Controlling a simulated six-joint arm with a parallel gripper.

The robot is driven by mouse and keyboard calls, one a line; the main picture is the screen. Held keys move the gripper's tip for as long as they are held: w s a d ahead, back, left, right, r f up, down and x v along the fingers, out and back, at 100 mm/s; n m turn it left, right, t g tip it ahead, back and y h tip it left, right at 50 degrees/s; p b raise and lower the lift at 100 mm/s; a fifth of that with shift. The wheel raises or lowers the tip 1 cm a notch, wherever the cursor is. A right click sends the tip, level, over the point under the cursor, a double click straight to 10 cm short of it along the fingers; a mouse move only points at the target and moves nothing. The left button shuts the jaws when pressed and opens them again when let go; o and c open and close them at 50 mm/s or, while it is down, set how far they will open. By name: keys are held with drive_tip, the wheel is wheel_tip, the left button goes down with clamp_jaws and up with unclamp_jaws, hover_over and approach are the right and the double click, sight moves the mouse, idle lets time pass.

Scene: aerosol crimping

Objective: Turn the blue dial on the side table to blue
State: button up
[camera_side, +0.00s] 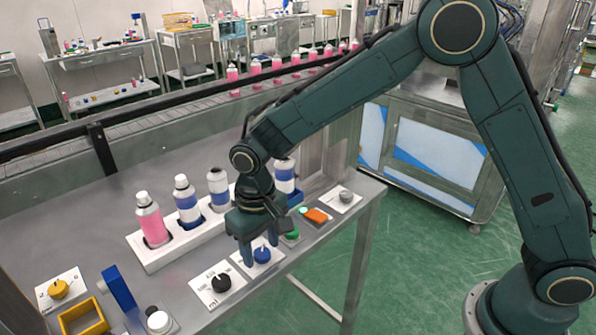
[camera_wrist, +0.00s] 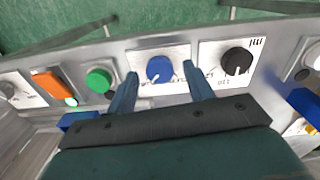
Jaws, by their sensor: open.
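The blue dial (camera_side: 262,255) sits on a white plate near the front edge of the side table (camera_side: 330,236). In the wrist view the blue dial (camera_wrist: 159,69) shows in full, with a light pointer mark on its lower left part; the plate's lettering is too small to read. My gripper (camera_side: 257,250) is open and points down at the dial. In the wrist view its two fingers (camera_wrist: 161,80) lie to the left and right of the dial, with a gap on each side. Whether the fingertips are level with the dial cannot be told.
A black dial (camera_side: 221,282) and a green button (camera_side: 291,234) flank the blue dial closely. An orange switch (camera_side: 317,215) and a grey knob (camera_side: 346,196) are farther right. A white rack (camera_side: 150,263) with several bottles stands behind. A yellow dial (camera_side: 58,288) is at left.

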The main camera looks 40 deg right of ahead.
sight(266, 251)
wheel_tip(266, 251, up, 14)
drive_tip(key=shift+f, duration=0.2)
idle(0.4)
drive_tip(key=s+d+r+t, duration=0.3)
drive_tip(key=s+d+r, duration=0.6)
drive_tip(key=d, duration=0.4)
drive_tip(key=s+d+f+t, duration=0.1)
drive_tip(key=s+d, duration=0.2)
drive_tip(key=s, duration=0.4)
drive_tip(key=s+d+f+m+t, duration=0.1)
drive_tip(key=s+d, duration=0.3)
drive_tip(key=s, duration=0.4)
drive_tip(key=shift+d+f+t, duration=0.25)
drive_tip(key=shift+f+t, duration=0.05)
drive_tip(key=shift+f, duration=0.3)
